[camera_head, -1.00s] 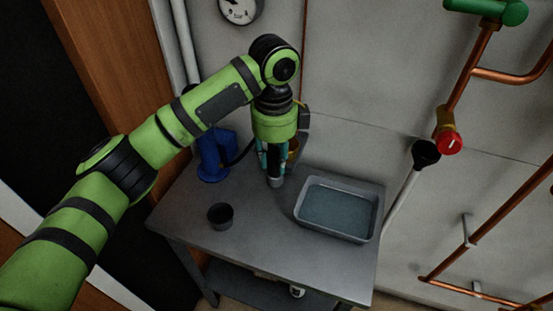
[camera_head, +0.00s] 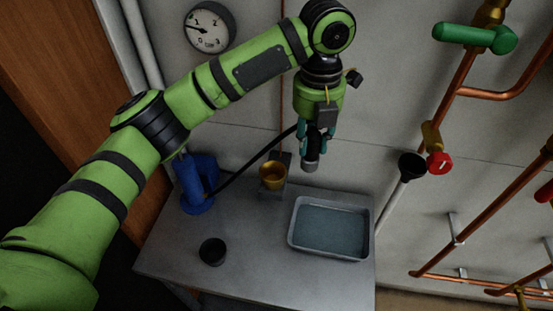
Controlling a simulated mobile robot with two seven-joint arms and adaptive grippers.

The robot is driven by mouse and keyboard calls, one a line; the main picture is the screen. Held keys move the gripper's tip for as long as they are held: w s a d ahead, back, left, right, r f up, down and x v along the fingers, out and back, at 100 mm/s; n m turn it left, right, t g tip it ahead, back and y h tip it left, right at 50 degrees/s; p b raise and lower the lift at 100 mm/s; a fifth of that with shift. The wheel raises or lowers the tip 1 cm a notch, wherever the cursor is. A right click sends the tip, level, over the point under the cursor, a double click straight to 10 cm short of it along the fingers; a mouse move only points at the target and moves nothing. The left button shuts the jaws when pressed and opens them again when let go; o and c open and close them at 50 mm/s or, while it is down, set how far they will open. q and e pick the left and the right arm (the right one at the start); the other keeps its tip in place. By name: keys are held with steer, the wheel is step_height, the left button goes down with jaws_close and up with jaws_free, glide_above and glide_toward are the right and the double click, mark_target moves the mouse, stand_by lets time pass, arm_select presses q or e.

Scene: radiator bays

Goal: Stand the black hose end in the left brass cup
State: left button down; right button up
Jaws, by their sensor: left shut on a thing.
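A brass cup (camera_head: 273,176) stands on a small block at the back of the grey table, open side up. My left gripper (camera_head: 315,145) points down and is shut on the black hose end (camera_head: 310,163), whose grey tip hangs below the fingers. The black hose (camera_head: 248,160) runs from the gripper down to the blue pump (camera_head: 197,183). The gripper and hose end are to the right of the cup in the picture and held above the table, apart from the cup. The cup's inside is partly visible. My right gripper is out of the picture.
A grey tray (camera_head: 330,227) lies on the table's right side, and a small dark cup (camera_head: 212,251) stands at the front left. A black funnel (camera_head: 411,166) and copper pipes with a red valve (camera_head: 439,163) are at the right. The table middle is clear.

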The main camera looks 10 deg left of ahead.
arm_select(q)
steer(key=a+f+p, duration=0.1)
steer(key=a+f, duration=0.1)
steer(key=w+a+f+p, duration=0.1)
steer(key=a+f+p, duration=0.1)
steer(key=a+f, duration=0.1)
steer(key=a+f+p, duration=0.1)
steer(key=a+f, duration=0.2)
steer(key=shift+w+a+f+p, duration=0.1)
steer(key=shift+w+a+p, duration=0.05)
steer(key=shift+w+p, duration=0.2)
steer(key=shift+f, duration=0.35)
steer(key=shift+f, duration=0.1)
steer(key=shift+f, duration=0.25)
steer(key=c, duration=0.9)
jaws_free()
steer(key=shift+r, duration=0.1)
